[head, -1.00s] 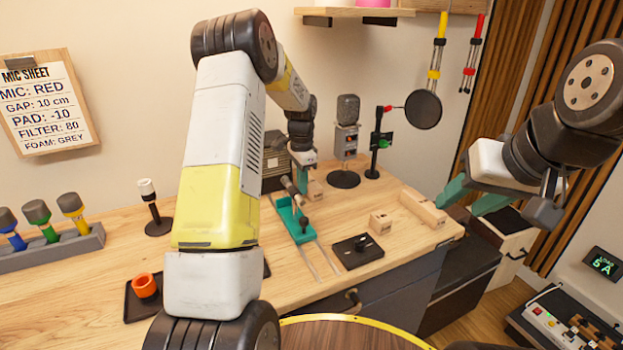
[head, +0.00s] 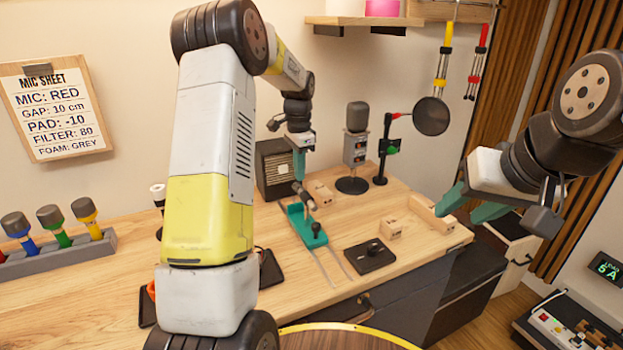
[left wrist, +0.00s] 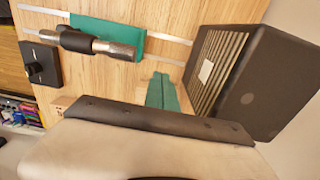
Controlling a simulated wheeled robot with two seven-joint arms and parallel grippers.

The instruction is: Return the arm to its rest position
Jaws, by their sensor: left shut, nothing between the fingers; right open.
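My left gripper (head: 299,165) hangs above the bench, in front of the dark amp. In the left wrist view its teal fingers (left wrist: 162,92) are together with nothing between them, beside the amp (left wrist: 245,80). Near it in the head view is a teal carriage (head: 303,226) on two metal rails. A metal and black cylindrical piece (left wrist: 95,43) lies over the carriage, apart from the fingers. My right gripper (head: 468,206) is open and empty at the right, its fingers spread past the bench's right end.
A microphone on a stand (head: 356,150) and a black stand with a red knob (head: 385,148) stand at the back. Wooden blocks (head: 391,228) and a black box with a knob (head: 370,255) sit right of the rails. A rack of coloured microphones (head: 60,252) is at left.

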